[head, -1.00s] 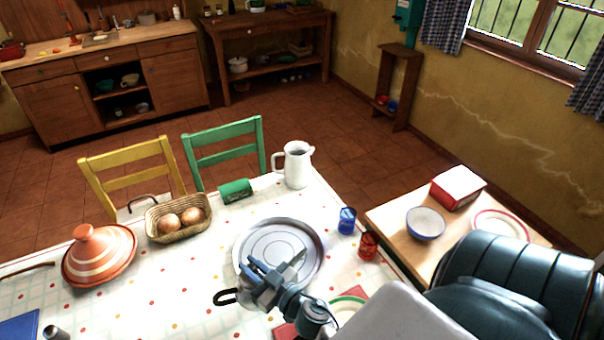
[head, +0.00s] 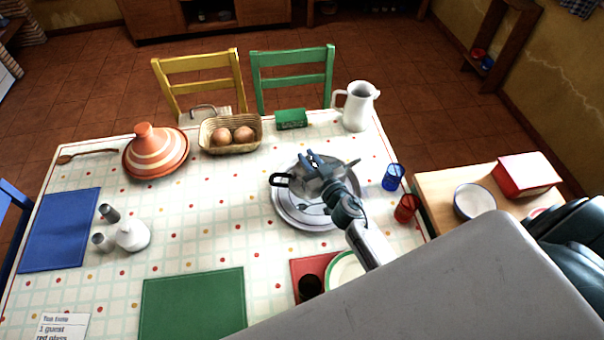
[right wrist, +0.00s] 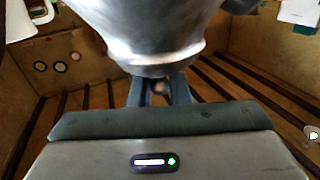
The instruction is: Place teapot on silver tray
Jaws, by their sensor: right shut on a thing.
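The silver teapot (head: 308,184), with a black handle on its left and a spout on its right, is over the round silver tray (head: 287,214) in the head view. My right gripper (head: 316,163) is shut on the teapot. The right wrist view shows the teapot (right wrist: 150,45) close up, with the gripper fingers (right wrist: 160,90) at its narrow end. The teapot hides part of the tray, and I cannot tell whether they touch. My left gripper is out of view.
A blue glass (head: 393,177) and a red glass (head: 406,208) stand right of the tray. A white pitcher (head: 357,106) stands behind it. A bread basket (head: 230,134) and a striped tagine (head: 155,152) are at the left. A red mat (head: 305,265) with a plate lies in front.

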